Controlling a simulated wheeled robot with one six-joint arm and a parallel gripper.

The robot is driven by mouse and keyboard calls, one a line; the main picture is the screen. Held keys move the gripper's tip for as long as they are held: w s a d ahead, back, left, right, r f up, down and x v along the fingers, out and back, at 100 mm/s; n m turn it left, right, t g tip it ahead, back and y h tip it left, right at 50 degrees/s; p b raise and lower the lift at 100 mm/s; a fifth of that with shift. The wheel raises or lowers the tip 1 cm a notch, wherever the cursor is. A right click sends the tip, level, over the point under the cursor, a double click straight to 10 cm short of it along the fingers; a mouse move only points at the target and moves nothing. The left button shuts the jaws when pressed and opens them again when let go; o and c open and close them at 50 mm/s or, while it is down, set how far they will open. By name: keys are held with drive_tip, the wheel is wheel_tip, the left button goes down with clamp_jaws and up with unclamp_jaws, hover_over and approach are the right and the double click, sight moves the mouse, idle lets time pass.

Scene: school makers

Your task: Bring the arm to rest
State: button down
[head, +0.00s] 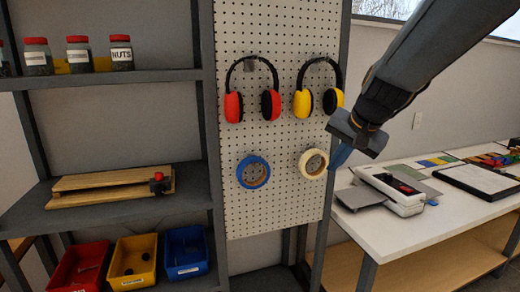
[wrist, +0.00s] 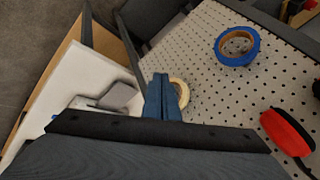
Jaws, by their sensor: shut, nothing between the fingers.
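My gripper (head: 340,157) shows in the head view at the end of my dark arm, which reaches in from the upper right. Its blue fingers point down, just right of the pegboard (head: 240,205). In the wrist view the blue fingers of my gripper (wrist: 162,93) are together with nothing held. They overlap a cream tape roll (wrist: 184,92) on the pegboard in that view. I cannot tell the exact distance between my gripper and the board.
Red earmuffs (head: 233,107), yellow earmuffs (head: 302,103), a blue tape roll (head: 243,180) and the cream roll hang on the pegboard. A white table (head: 400,235) with a device (head: 392,190) stands right. Shelves (head: 110,212) with jars and bins stand left.

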drive_tip(key=s+f+n+g+h, duration=0.2)
drive_tip(key=s+f+n+g, duration=0.3)
drive_tip(key=s+f, duration=1.5)
drive_tip(key=shift+s+n+g, duration=0.3)
drive_tip(key=shift+s+n, duration=0.5)
drive_tip(key=shift+s, duration=0.15)
drive_tip(key=shift+a+f, duration=0.1)
